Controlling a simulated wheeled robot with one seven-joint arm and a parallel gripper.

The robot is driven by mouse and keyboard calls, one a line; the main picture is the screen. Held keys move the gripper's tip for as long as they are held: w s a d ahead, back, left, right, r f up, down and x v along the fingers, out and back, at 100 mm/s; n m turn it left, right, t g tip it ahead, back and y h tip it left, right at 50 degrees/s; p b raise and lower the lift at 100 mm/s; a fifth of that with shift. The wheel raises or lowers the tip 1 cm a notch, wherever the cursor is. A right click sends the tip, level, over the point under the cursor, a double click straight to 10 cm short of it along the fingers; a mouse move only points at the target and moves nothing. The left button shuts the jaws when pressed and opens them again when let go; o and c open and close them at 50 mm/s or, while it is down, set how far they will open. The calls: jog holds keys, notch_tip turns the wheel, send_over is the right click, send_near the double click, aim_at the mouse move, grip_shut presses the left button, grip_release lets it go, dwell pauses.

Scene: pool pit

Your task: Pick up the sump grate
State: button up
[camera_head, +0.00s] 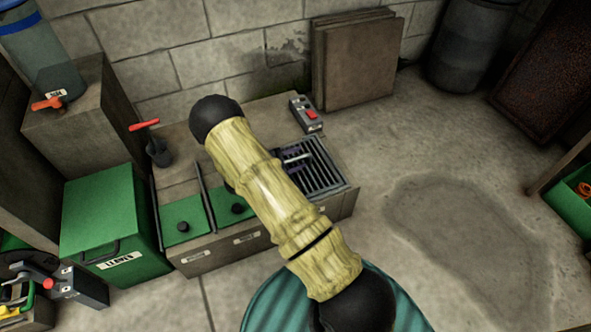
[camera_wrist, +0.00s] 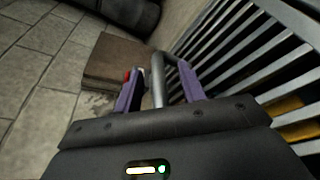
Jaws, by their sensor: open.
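The sump grate (camera_head: 324,178) is a dark slatted metal panel set in the right end of a low grey-brown bench. Its pale bar handle (camera_head: 297,158) shows on top. In the wrist view the grate (camera_wrist: 235,42) fills the right side, with the grey handle (camera_wrist: 157,82) rising between my fingers. My gripper (camera_wrist: 160,78) has purple fingers, open on either side of the handle. Whether a finger touches the handle I cannot tell.
A switch box with a red button (camera_head: 311,114) sits behind the grate. Brown boards (camera_head: 355,60) lean on the wall. The floor right, with a dark patch (camera_head: 465,235), is clear.

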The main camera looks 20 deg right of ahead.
grip_shut()
dwell(0.3)
jog(key=shift+a, duration=0.1)
dwell(0.4)
dwell(0.5)
